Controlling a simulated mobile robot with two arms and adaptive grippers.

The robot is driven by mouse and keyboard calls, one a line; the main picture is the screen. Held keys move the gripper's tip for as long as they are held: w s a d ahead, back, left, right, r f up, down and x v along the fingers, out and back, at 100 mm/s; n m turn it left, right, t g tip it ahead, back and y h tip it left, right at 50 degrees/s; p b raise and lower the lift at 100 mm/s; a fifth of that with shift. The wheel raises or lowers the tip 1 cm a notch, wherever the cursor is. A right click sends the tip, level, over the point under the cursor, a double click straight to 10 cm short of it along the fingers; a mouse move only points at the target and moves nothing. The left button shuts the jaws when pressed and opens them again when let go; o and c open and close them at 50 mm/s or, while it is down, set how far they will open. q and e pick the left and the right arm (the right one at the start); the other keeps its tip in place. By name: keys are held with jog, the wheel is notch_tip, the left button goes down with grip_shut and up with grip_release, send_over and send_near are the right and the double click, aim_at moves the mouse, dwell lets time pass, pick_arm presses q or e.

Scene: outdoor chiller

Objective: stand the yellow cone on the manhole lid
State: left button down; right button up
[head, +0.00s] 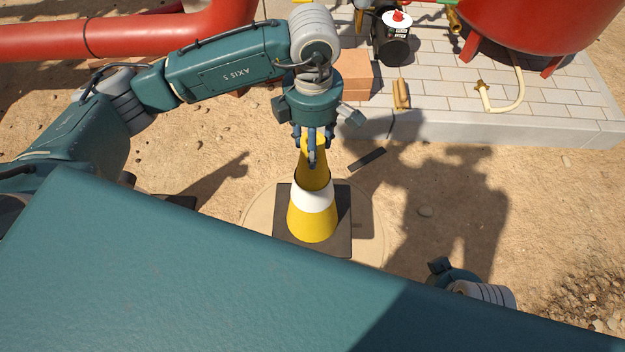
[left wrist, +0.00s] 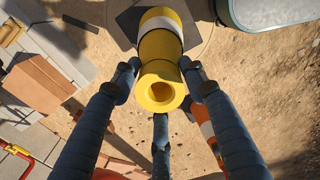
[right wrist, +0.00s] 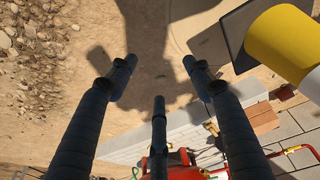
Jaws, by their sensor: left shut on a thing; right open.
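The yellow cone (head: 312,220) has a white band and a square black base. It is upright, and its base overlaps the round sandy-coloured manhole lid (head: 258,212) in the head view. I cannot tell whether the base touches the lid or hangs just above it. My left gripper (head: 314,148) points down and is shut on the cone's top; the left wrist view shows its fingers around the yellow tip (left wrist: 160,85). My right gripper (right wrist: 158,68) is open and empty, apart from the cone, which shows at the upper right of the right wrist view (right wrist: 285,42).
A paved plinth (head: 480,125) stands behind the lid, with brick-coloured blocks (head: 345,75), a black canister (head: 391,42) and a red tank (head: 540,20). A dark flat strip (head: 367,159) lies on the sand. An orange-and-white object (left wrist: 206,128) shows in the left wrist view.

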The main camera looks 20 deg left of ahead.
aim_at(312, 190)
pick_arm(q)
notch_tip(312, 190, down, 18)
jog(key=b, duration=0.3)
pick_arm(e)
jog(key=v, duration=0.3)
jog(key=shift+s+d+r, duration=0.1)
jog(key=shift+s+r, duration=0.15)
pick_arm(q)
jog(key=shift+f, duration=0.1)
jog(key=c, duration=1)
grip_release()
jog(key=shift+f, duration=0.1)
jog(key=shift+s, duration=0.1)
